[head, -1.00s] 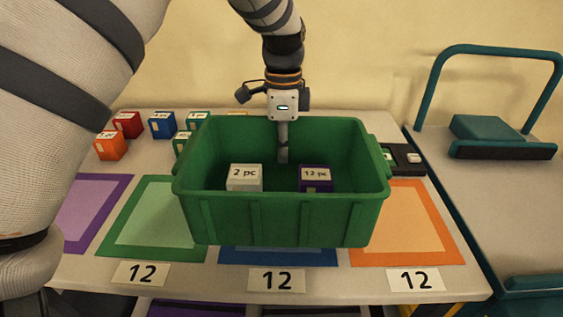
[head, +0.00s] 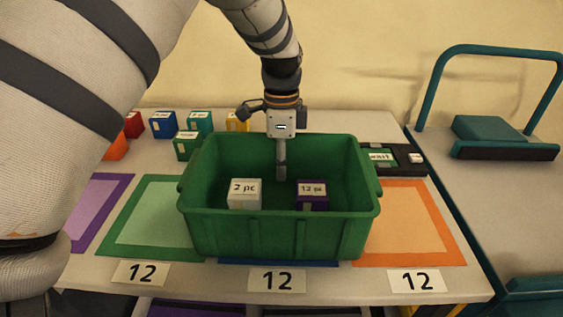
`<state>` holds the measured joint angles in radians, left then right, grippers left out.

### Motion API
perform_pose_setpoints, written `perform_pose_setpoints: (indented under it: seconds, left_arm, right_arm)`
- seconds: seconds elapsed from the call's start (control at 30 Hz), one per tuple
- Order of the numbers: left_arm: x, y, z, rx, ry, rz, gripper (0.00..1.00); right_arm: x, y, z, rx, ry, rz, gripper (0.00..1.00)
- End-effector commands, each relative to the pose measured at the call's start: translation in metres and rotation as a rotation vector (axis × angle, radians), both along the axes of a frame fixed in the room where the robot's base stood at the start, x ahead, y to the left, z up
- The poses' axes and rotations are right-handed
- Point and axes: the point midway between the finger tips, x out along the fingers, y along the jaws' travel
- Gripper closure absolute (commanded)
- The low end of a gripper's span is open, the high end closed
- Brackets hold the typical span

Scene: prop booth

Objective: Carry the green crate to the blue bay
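The green crate (head: 278,237) is upright over the middle of the table. It covers nearly all of the blue bay (head: 290,264), of which a thin front strip shows. I cannot tell whether its base touches the table. A white block (head: 244,196) marked "2 pc" and a purple block (head: 312,203) marked "12 pc" are inside the crate. My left gripper (head: 281,158) points down at the crate's far wall, with one finger inside against it. It appears shut on that wall; the finger behind is hidden. My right gripper is out of view.
A green bay (head: 122,242) and purple bay lie left, an orange bay (head: 440,255) right. Several small blocks, including a blue one (head: 163,124), stand at the back left. A dark device (head: 407,158) with a "wait" display is behind right. A teal cart (head: 480,200) stands beyond the table's right edge.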

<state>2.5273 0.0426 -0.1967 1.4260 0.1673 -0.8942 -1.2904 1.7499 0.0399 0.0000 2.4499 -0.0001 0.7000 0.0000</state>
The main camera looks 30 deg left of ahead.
Motion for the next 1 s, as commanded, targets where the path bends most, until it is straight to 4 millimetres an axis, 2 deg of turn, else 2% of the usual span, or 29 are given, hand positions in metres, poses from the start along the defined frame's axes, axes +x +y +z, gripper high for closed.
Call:
perform_pose_setpoints:
  seconds: [0.13, 0.3, 0.5, 0.67, 1.0]
  left_arm:
    - [0.002, 0.0, 0.021, 0.0, -0.006, 0.0, 0.75]
    - [0.002, 0.001, 0.069, 0.0, -0.007, 0.0, 0.75]
    - [0.003, 0.002, 0.11, -0.001, -0.003, 0.0, 0.75]
    - [0.003, 0.002, 0.122, 0.0, 0.001, 0.001, 0.75]
    - [0.003, 0.002, 0.122, 0.0, 0.001, 0.0, 0.75]
  right_arm:
    - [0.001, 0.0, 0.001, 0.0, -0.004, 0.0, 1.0]
    - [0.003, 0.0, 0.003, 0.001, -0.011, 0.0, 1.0]
    - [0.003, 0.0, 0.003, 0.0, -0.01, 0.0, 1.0]
    - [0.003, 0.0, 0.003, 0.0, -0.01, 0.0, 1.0]
    - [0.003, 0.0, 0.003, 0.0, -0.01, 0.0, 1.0]
